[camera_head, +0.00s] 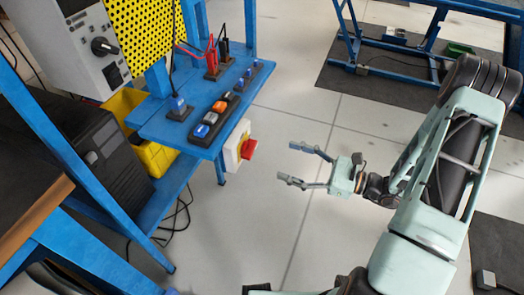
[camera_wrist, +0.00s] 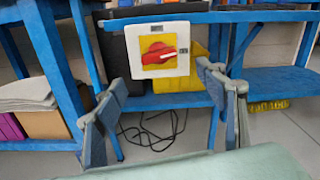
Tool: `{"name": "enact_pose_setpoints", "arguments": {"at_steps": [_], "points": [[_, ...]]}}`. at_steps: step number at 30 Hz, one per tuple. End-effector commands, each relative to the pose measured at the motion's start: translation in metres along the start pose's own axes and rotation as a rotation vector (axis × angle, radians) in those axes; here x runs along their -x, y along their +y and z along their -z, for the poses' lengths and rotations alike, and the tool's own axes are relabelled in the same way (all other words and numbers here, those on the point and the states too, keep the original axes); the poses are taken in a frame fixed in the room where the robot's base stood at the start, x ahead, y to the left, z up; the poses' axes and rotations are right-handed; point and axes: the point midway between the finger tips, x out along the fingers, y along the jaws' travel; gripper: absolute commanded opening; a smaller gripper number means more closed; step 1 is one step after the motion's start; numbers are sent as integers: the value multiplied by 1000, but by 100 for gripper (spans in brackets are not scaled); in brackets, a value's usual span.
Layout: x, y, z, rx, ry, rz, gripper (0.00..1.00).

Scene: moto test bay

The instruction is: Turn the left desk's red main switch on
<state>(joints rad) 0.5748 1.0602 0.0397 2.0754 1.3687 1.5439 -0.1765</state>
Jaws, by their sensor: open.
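The red main switch (camera_head: 249,149) is a red rotary knob on a light box (camera_head: 235,146) fixed to the front edge of the blue desk (camera_head: 170,130) at the left. In the wrist view the red knob (camera_wrist: 159,53) sits on a yellow plate (camera_wrist: 170,42), with its handle lying roughly level, slightly tilted. My gripper (camera_head: 296,165) is open and empty, to the right of the switch and apart from it, with its fingers pointing towards it. In the wrist view my gripper's fingers (camera_wrist: 160,113) stand either side, below the knob.
A strip of coloured buttons (camera_head: 214,118) and red and black test leads (camera_head: 213,55) are on the desk shelf. Yellow bins (camera_head: 153,155) and a black computer case (camera_head: 105,150) stand below. Cables (camera_wrist: 152,130) hang underneath. The floor between desk and gripper is clear.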

Motion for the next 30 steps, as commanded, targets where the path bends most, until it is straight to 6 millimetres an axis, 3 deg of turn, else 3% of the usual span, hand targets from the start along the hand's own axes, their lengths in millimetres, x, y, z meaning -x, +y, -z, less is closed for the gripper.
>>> {"name": "enact_pose_setpoints", "arguments": {"at_steps": [9, 15, 28, 30], "points": [[-60, 2, 1, 3, 2, -8, 65], [-88, 2, 1, 4, 3, -8, 65], [-98, 1, 0, 3, 4, -6, 65], [-98, 1, 0, 3, 4, -6, 57]]}}
